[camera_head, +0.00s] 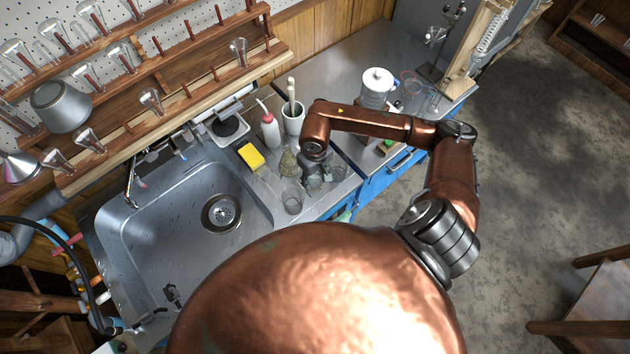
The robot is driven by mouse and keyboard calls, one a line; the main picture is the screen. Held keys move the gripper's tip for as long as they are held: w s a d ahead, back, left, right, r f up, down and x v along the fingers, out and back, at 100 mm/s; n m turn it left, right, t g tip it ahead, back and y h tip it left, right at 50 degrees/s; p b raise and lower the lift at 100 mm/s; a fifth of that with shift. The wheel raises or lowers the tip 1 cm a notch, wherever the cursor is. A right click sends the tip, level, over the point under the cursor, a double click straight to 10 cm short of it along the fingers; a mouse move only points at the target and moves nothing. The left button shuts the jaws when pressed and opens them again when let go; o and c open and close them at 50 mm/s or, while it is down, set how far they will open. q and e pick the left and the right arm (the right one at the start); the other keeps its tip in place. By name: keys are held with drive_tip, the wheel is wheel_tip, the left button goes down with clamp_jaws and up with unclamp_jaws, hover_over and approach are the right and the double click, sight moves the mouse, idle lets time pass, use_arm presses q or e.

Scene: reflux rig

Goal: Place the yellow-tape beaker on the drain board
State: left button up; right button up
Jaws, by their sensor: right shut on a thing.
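My right gripper (313,181) points down over the steel strip between the sink and the bench. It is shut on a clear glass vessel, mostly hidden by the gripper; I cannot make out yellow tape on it. A clear beaker (293,201) stands upright just left of and nearer than the gripper, apart from it. Another piece of clear glassware (337,173) shows close to the gripper's right side. The drain board (316,211) seems to be the steel surface right of the sink basin. My left gripper is not in view.
The sink basin (165,225) is empty, with a drain (222,213). A yellow sponge (251,156), red-tipped wash bottle (270,127) and white pot with pestles (293,117) stand behind. A lidded clear jar (376,88) is on the bench. A glassware rack (150,98) lines the wall.

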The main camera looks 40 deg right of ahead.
sight(315, 182)
drive_tip(key=shift+f, duration=1.55)
drive_tip(key=shift+f, duration=0.15)
drive_tip(key=o, duration=1)
drive_tip(key=shift+c, duration=0.2)
